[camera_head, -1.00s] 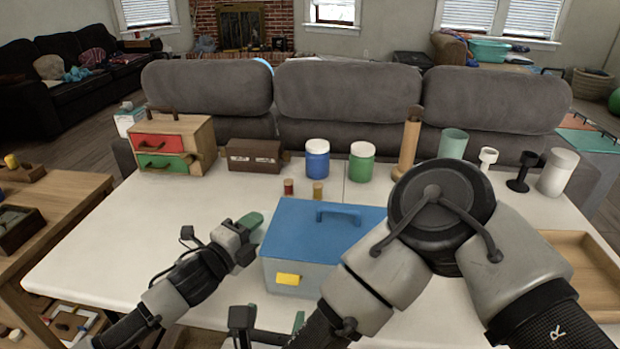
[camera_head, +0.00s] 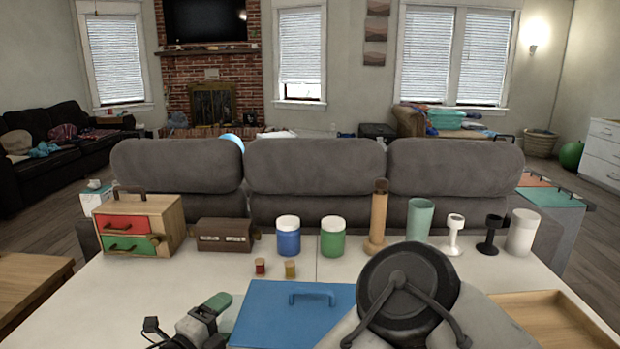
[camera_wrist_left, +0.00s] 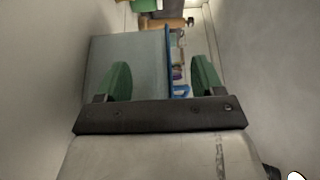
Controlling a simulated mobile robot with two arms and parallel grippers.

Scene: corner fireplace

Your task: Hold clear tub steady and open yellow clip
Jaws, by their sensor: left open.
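The clear tub's blue lid (camera_head: 285,318), with a blue handle (camera_head: 311,295), is at the bottom middle of the head view and lies shut. In the left wrist view the greyish tub wall (camera_wrist_left: 127,50) and the lid's blue edge (camera_wrist_left: 168,62) show. My left gripper (camera_head: 214,306) is beside the tub's left side. Its green fingers are open in the left wrist view (camera_wrist_left: 161,78), with the lid's edge between them in the picture; I cannot tell whether they touch. The yellow clip is not in view. My right gripper is out of view.
Two small spools (camera_head: 290,268) stand just behind the tub. A drawer box (camera_head: 137,225), a brown case (camera_head: 224,235), blue jar (camera_head: 288,238), green jar (camera_head: 333,238) and several cups line the back. A wooden tray (camera_head: 550,318) lies right. My right arm covers the lid's right part.

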